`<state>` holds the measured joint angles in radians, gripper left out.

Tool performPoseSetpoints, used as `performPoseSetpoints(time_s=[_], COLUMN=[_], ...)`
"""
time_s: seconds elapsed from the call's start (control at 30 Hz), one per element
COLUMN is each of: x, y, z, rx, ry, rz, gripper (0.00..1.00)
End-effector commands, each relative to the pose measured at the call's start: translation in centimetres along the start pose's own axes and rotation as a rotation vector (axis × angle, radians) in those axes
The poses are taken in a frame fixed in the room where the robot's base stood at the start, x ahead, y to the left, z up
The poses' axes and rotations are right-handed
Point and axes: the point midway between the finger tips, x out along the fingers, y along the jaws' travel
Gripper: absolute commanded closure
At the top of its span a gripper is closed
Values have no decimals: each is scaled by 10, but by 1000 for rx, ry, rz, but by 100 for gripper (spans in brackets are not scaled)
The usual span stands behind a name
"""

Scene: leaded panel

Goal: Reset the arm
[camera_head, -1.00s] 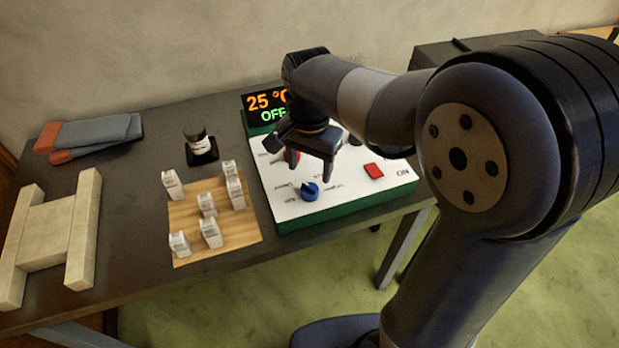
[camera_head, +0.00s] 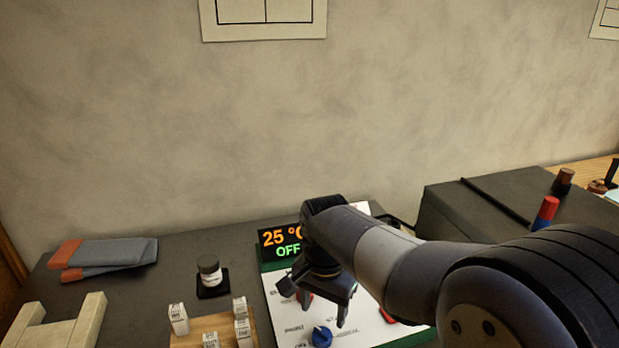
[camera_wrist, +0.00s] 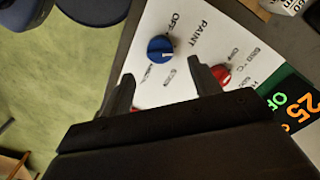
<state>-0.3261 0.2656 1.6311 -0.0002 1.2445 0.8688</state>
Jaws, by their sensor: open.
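My gripper (camera_head: 325,300) is open and empty, hanging above the control panel (camera_head: 371,315). In the wrist view, its two fingers (camera_wrist: 163,88) are spread apart over the panel's white face. A blue knob (camera_head: 321,336) is just below the gripper in the head view; in the wrist view the blue knob (camera_wrist: 161,48) lies beyond the fingers, apart from them. A red knob (camera_wrist: 221,74) is close to one fingertip. The display (camera_head: 281,243) reads 25 °C and OFF.
Folded grey and red cloths or gloves (camera_head: 105,257), a small jar (camera_head: 210,270) and white labelled pieces (camera_head: 178,319) on a wooden board stand at left. A pale wooden frame (camera_head: 92,318) is at lower left. A dark box (camera_head: 480,216) stands at right, before the wall (camera_head: 250,130).

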Motion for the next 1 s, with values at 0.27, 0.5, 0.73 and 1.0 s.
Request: performPoseSetpoints(time_s=[0.27,0.5,0.73,1.0], x=[51,74,74,70], y=[1,0,0,0], z=[1,0,0,0], rx=[0,0,-13,-9], ry=[-3,-1,0,1], rz=[3,1,0,-2], gripper=[41,41,41,41])
